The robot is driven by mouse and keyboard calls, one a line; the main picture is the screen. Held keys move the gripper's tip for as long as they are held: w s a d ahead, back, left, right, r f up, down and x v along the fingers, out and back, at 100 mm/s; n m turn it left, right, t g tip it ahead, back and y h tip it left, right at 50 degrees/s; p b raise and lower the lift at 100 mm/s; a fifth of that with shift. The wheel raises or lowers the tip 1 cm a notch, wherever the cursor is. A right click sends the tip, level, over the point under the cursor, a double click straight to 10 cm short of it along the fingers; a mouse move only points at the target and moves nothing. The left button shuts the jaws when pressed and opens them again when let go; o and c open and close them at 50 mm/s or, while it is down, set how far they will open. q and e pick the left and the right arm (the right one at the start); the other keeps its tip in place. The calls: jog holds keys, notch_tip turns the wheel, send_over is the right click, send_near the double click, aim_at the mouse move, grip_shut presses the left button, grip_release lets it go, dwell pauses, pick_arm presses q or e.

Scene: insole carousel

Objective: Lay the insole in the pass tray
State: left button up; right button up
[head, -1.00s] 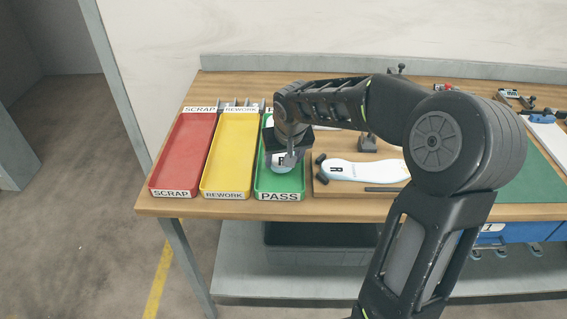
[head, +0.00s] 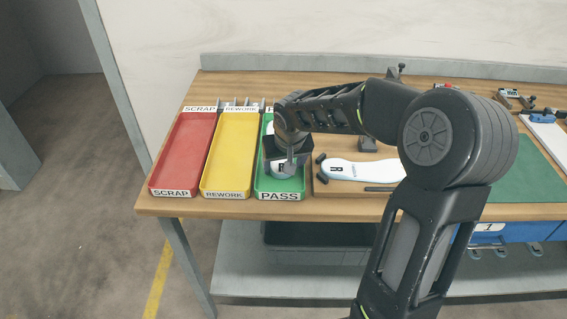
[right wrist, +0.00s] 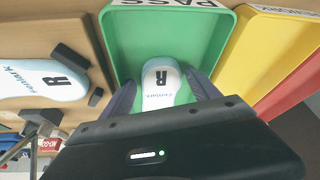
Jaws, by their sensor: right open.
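A white insole marked R (head: 281,171) is in the green pass tray (head: 278,188), near its front end. In the right wrist view the insole (right wrist: 160,84) lies between the two spread fingers of the gripper (right wrist: 163,90), with a gap on each side. The gripper is open, low over the green tray (right wrist: 150,45). My left gripper is not in view.
The yellow rework tray (head: 231,155) and red scrap tray (head: 183,152) stand empty to the left. A second white insole (head: 365,170) lies on a wooden board just right of the pass tray. A green mat (head: 520,185) is farther right.

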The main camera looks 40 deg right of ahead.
jog(key=v, duration=1.2)
dwell(0.6)
